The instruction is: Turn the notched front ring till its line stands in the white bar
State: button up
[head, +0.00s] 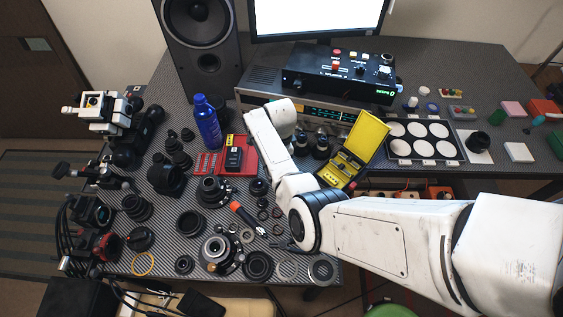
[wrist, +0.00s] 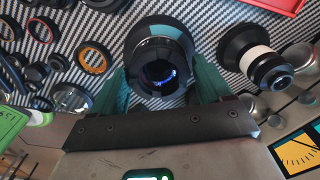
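In the wrist view a dark lens (wrist: 160,84) with a blue-violet glint in its glass lies between the two green fingers of my gripper (wrist: 160,82). Its front ring (wrist: 180,50) is dark with a teal band along the top and a pale patch at upper left. The fingers stand wide apart, one close on each side of the ring. I cannot tell whether they touch it. The notch, the line and the white bar are not clear. In the head view my arm hides the fingertips, and I cannot pick out this lens.
In the wrist view a lens with a white band (wrist: 258,56) stands close on the right, and loose rings (wrist: 92,56) lie left. In the head view the bench also holds a yellow case (head: 358,148), a blue bottle (head: 207,124) and a red tray (head: 222,165).

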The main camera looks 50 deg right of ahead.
jog(key=o, duration=0.3)
jog(key=shift+o, duration=0.2)
jog(key=shift+r, duration=0.1)
notch_tip(320, 180, up, 11)
jog(key=shift+f+b, duration=0.2)
jog(key=shift+b, duration=0.25)
jog(key=s+f+n+h+b, duration=0.1)
jog(key=s+f+n, duration=0.35)
jog(key=s, duration=0.25)
jog(key=s+a+n+b, duration=0.1)
jog(key=s+a+n, duration=0.6)
jog(key=s+n, duration=0.2)
jog(key=s+a+f+n+t+b, duration=0.1)
jog(key=s+a+n+b, duration=0.1)
jog(key=s+a+n, duration=0.6)
jog(key=shift+s+n+y, duration=0.4)
jog(key=shift+s+n, duration=0.65)
jog(key=shift+s, duration=0.2)
